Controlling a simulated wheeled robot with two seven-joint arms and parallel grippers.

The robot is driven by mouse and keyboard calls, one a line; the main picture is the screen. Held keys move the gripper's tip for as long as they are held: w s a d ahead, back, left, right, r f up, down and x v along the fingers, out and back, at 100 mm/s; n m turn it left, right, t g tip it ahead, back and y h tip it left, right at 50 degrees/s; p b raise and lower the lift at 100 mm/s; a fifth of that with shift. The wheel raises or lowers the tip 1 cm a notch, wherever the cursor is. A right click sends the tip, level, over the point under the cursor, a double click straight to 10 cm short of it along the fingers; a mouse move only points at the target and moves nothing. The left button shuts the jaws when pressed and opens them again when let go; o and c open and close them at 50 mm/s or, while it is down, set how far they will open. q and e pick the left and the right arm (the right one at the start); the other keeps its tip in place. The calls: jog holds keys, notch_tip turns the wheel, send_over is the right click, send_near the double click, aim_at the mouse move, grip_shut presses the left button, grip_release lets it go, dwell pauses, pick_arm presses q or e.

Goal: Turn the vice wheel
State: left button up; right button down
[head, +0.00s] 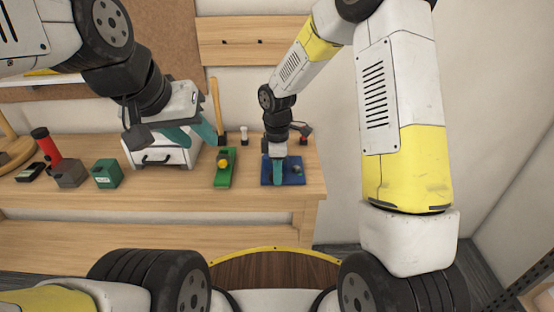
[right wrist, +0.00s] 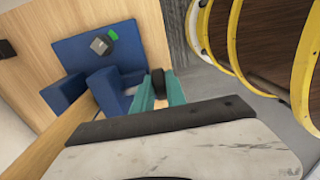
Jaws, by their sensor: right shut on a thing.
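The blue vice (head: 268,182) sits on the workbench near its right end. The right wrist view shows its blue body and base plate (right wrist: 85,48), with a small grey block and a green bit on it. My right gripper (head: 278,180) is over the vice, pointing down. In the right wrist view its teal fingers (right wrist: 159,92) are shut on the dark wheel (right wrist: 157,78) at the vice's end. The wheel is hidden in the head view. My left gripper (head: 190,135) is open and empty, in front of the white drawer box (head: 160,157).
On the workbench (head: 200,180) stand a green tool with a yellow knob (head: 223,170), a green box (head: 107,173), a grey block (head: 68,174) and a red cylinder (head: 43,142). A wooden handle (head: 216,103) rises behind. A round, yellow-edged wooden top (head: 270,268) is nearer me.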

jog(key=shift+a, duration=0.1)
jog(key=h, duration=0.4)
jog(key=shift+a+h, duration=0.35)
jog(key=shift+h, duration=0.05)
jog(key=h, duration=0.4)
jog(key=shift+a+h, duration=0.25)
jog(key=shift+h, duration=0.05)
jog(key=c, duration=1.3)
grip_release()
jog(key=shift+c, duration=0.2)
jog(key=v, duration=0.7)
jog(key=shift+a+r, duration=0.15)
jog(key=shift+a, duration=0.25)
